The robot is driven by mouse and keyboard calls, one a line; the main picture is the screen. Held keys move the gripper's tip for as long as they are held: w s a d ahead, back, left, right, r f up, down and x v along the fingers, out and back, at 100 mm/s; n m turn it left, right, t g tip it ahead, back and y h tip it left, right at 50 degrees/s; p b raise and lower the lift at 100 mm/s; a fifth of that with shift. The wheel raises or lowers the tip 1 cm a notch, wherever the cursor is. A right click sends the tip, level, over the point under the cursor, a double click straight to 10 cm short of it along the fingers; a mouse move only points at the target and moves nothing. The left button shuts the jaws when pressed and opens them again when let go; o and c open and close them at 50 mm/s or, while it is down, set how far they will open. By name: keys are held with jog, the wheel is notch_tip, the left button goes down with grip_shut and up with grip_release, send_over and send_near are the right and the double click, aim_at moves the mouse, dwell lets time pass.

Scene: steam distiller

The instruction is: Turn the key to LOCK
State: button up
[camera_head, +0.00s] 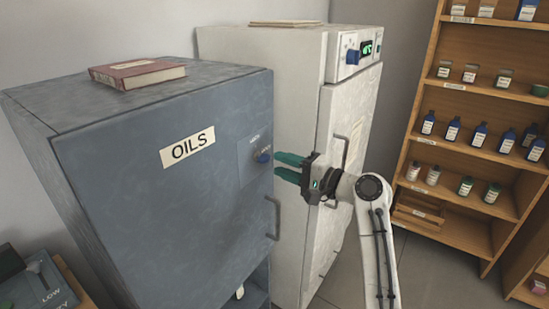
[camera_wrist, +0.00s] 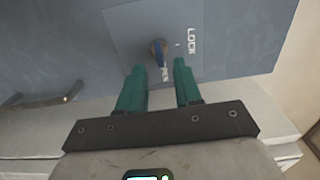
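A blue key knob (camera_head: 263,156) sits on a plate on the front of the grey-blue OILS cabinet (camera_head: 130,185), near its right edge. In the wrist view the knob (camera_wrist: 158,50) is between the LOCK label (camera_wrist: 191,42) and the OPEN label (camera_wrist: 164,74). Its blue grip points toward OPEN. My gripper (camera_head: 276,167) has green fingers and is open, just right of the knob in the head view. In the wrist view my gripper's fingertips (camera_wrist: 156,65) lie on either side of the knob's near end; I cannot tell whether they touch it.
A handle (camera_head: 273,218) is below the knob on the cabinet door. A white cabinet (camera_head: 320,200) stands behind my gripper. A red book (camera_head: 137,73) lies on the OILS cabinet. A wooden shelf (camera_head: 458,150) with bottles is at right.

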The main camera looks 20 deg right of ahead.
aim_at(269, 160)
jog(key=shift+x, duration=1.8)
jog(key=shift+a, duration=0.1)
jog(key=shift+c, duration=0.4)
grip_shut()
